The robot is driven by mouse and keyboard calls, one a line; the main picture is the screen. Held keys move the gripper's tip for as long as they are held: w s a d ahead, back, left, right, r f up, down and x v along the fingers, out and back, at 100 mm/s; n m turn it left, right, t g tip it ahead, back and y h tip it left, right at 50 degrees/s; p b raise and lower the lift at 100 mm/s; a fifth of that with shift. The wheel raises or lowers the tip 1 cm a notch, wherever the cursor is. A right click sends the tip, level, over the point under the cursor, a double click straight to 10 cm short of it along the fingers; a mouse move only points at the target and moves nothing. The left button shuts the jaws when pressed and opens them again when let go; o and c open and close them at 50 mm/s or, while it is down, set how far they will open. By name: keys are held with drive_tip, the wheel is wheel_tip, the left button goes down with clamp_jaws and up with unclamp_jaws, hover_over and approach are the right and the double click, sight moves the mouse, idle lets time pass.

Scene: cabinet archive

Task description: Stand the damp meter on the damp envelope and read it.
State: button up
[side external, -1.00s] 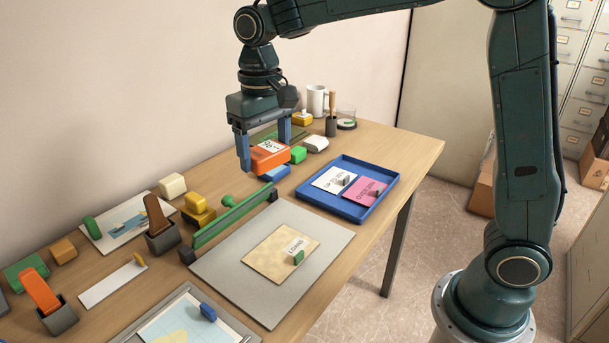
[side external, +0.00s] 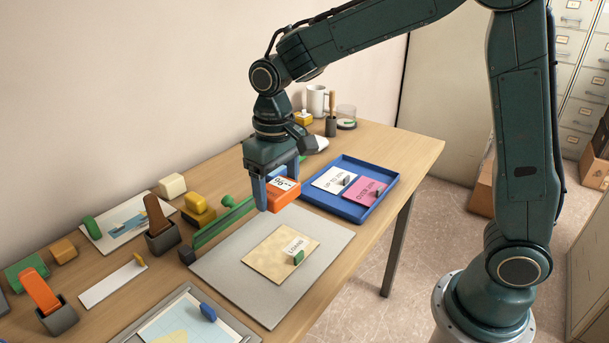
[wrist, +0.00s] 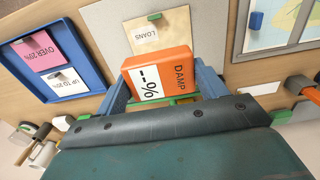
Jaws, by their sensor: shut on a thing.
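The orange damp meter (side external: 283,196) is held in my gripper (side external: 279,192), above the back edge of the grey board. In the wrist view the damp meter (wrist: 160,74) reads "DAMP" with a white display showing "--%". My gripper is shut on it, one blue finger on each side. The tan envelope (side external: 268,262) labelled "LOANS" lies flat on the grey board (side external: 222,270), with a small green block (side external: 298,258) on it. The envelope (wrist: 158,33) also shows in the wrist view, beyond the meter and apart from it.
A blue tray (side external: 362,210) at right holds a white "UP TO 20%" card (side external: 333,179) and a pink "OVER 20%" card (side external: 365,191). A green bar (side external: 215,226) runs along the board's back edge. Stamps and holders stand at left; a mug (side external: 317,100) stands behind.

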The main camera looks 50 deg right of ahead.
hover_over(281, 251)
wheel_tip(281, 251, down, 9)
drive_tip(key=shift+f, duration=0.2)
drive_tip(key=shift+f, duration=2.1)
drive_tip(key=shift+f, duration=0.1)
drive_tip(key=o, duration=1)
wheel_tip(281, 251, up, 12)
drive_tip(key=shift+f, duration=0.1)
drive_tip(key=shift+r, duration=0.25)
